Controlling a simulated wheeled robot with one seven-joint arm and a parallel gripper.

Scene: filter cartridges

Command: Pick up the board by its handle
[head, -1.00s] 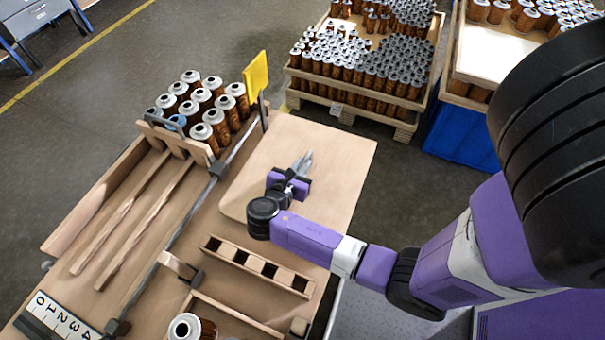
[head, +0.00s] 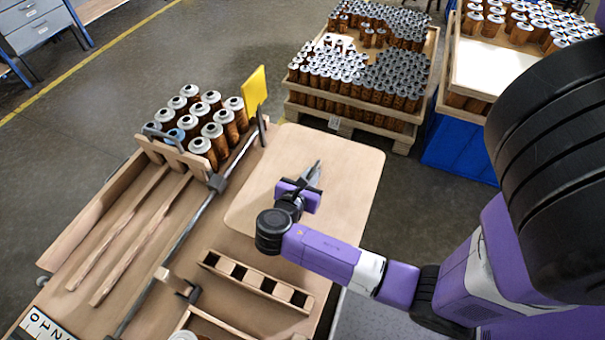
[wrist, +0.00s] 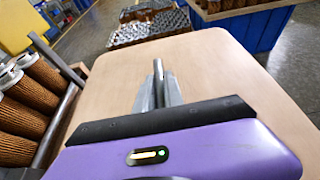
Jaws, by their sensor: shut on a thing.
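The board (head: 345,155) is a flat, pale wooden panel with rounded corners at the back right of the workbench. It also fills the middle of the wrist view (wrist: 225,75). My gripper (head: 314,174) is over the middle of the board. I cannot tell whether the board is clear of the surface below.
Brown filter cartridges (head: 202,147) stand left of the board, beside a metal rail (head: 195,218) and a yellow flag (head: 254,90). A slotted wooden block (head: 257,280) lies in front. Loaded crates (head: 350,125) and a blue bin (head: 460,150) stand beyond.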

